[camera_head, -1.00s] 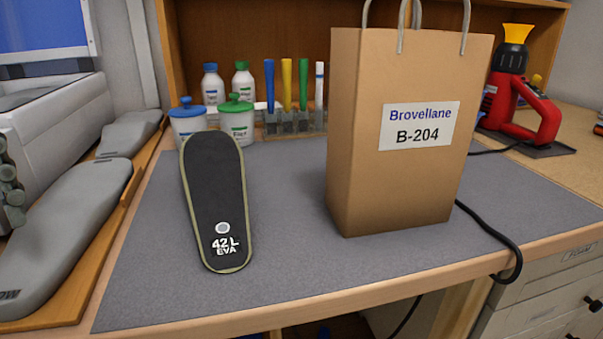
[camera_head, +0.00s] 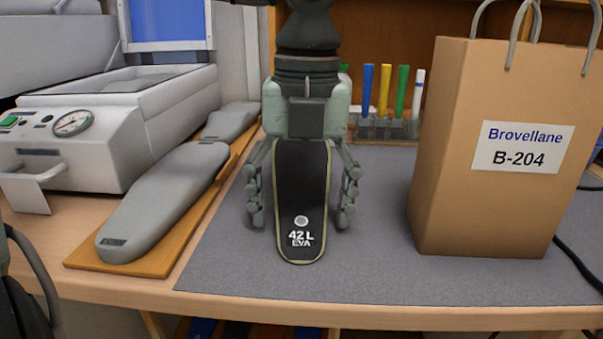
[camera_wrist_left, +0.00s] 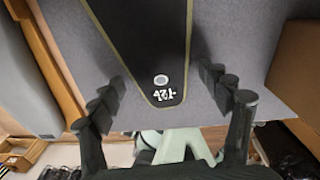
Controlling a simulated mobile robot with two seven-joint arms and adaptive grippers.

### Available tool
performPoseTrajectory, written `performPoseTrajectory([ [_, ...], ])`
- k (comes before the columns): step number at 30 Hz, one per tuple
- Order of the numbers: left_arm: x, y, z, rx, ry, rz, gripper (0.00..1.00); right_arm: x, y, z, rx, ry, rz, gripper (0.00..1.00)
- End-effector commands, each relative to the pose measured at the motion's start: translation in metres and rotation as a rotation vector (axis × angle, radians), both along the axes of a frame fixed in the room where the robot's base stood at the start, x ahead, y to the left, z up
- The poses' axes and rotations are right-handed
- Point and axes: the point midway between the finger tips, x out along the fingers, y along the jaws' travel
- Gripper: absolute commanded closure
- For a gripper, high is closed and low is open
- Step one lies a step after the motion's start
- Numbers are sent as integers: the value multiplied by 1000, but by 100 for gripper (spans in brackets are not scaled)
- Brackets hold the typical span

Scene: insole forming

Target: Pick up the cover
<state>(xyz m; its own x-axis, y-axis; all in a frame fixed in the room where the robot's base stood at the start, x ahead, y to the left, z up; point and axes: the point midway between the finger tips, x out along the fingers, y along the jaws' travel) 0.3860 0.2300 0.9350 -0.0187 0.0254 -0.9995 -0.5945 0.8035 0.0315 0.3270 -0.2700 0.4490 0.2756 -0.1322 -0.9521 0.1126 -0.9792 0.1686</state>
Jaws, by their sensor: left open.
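The cover (camera_head: 303,215) is a flat black insole shape with a pale green edge, a grey dot and the print "42 L EVA". It lies on the grey mat (camera_head: 380,275). My left gripper (camera_head: 301,212) comes down over it in the head view, open, with one finger on each side of it. The cover's far end is hidden behind the gripper. The left wrist view shows the cover's printed end (camera_wrist_left: 160,75) between the spread fingers (camera_wrist_left: 172,100). I cannot tell whether the fingers touch the mat. My right gripper is not in view.
A brown paper bag (camera_head: 490,215) labelled "Brovellane B-204" stands right of the gripper. Grey foot forms (camera_head: 170,195) lie on a wooden board at left, beside a machine with a gauge (camera_head: 72,123). Colored markers (camera_head: 385,92) stand behind.

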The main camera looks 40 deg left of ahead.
Motion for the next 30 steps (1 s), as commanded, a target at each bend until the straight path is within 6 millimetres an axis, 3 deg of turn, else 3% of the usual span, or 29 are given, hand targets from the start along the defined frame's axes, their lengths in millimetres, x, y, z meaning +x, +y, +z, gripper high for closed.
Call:
performPoseTrajectory([
  [6, 0, 0, -1, 1, -1, 0, 22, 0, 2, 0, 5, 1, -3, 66],
  [14, 0, 0, -1, 1, -1, 1, 53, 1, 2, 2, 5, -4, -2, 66],
  [25, 0, 0, 0, 1, -1, 1, 54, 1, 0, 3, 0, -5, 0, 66],
  [30, 1, 0, 9, 0, -4, 3, 54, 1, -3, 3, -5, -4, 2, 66],
])
